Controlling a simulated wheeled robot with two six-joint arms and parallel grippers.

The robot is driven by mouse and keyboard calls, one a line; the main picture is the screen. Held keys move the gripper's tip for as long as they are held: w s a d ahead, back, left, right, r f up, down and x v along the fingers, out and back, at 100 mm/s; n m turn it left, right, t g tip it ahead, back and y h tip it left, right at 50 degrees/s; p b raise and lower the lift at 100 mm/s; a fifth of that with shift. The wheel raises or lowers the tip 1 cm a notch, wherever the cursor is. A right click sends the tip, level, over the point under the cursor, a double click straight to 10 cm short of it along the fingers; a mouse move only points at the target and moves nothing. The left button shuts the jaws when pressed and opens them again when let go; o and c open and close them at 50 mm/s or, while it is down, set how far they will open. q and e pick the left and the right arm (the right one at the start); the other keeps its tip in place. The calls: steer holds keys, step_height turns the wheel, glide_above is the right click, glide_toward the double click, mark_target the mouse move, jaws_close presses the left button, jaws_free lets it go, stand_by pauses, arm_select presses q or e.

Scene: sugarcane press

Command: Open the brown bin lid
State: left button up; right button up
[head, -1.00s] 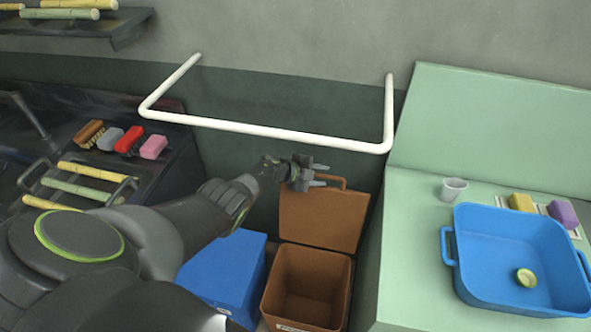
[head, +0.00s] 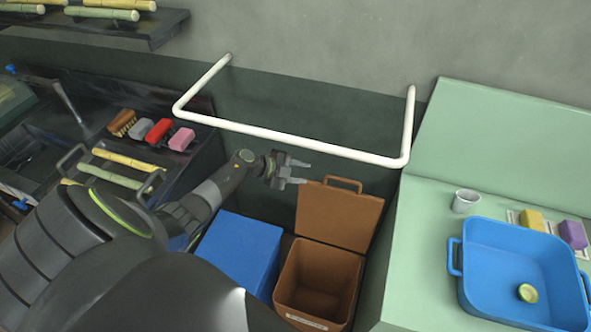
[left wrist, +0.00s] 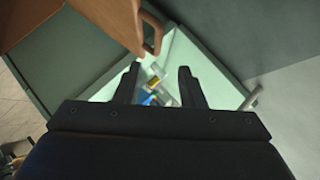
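The brown bin (head: 318,285) stands on the floor between the blue bin and the green counter. Its brown lid (head: 340,216) is raised and stands upright at the back, with a loop handle (head: 343,184) on its upper edge. The bin's inside is visible and looks empty. My left gripper (head: 301,171) is just left of the lid's top corner, its fingers apart with nothing between them. In the left wrist view the lid (left wrist: 104,20) and handle (left wrist: 153,32) are at the upper left, apart from the open fingers (left wrist: 160,84). My right gripper is not in view.
A closed blue bin (head: 238,252) is left of the brown bin. A white rail (head: 290,136) sticks out from the wall above. The green counter (head: 425,240) at the right holds a blue basin (head: 472,290) and a cup (head: 465,200). A dark counter with brushes is at the left.

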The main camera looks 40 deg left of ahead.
arm_select(q)
steer(key=shift+v, duration=0.8)
steer(key=s+f+n+y+b, duration=0.2)
steer(key=s+f+n+y, duration=0.1)
steer(key=s+f, duration=0.4)
steer(key=s+a+f+n+y+b, duration=0.1)
steer(key=s+f+n, duration=0.5)
steer(key=f, duration=0.8)
steer(key=s+f+n+y+b, duration=0.4)
steer(key=s+f+b, duration=0.1)
steer(key=s+f, duration=0.4)
steer(key=shift+s+a+f+n+y, duration=0.1)
steer(key=shift+f+n+y, duration=0.1)
steer(key=shift+f, duration=0.3)
steer(key=shift+s+a+f+n+y, duration=0.1)
steer(key=shift+f+n, duration=0.1)
steer(key=shift+f, duration=0.3)
steer(key=s+d+f+n+g+b, duration=0.1)
steer(key=s+d+f+n+g, duration=0.1)
steer(key=s, duration=0.7)
steer(key=s+d+f+n+g+b, duration=0.1)
steer(key=s+d+f+g, duration=0.2)
steer(key=s+f, duration=0.4)
steer(key=s+d+f+n+g+b, duration=0.1)
steer(key=s+f, duration=0.4)
steer(key=s, duration=0.7)
steer(key=d+n+g, duration=0.1)
steer(key=d+g, duration=0.1)
steer(key=shift+d+n+b, duration=0.3)
steer(key=shift+b, duration=0.05)
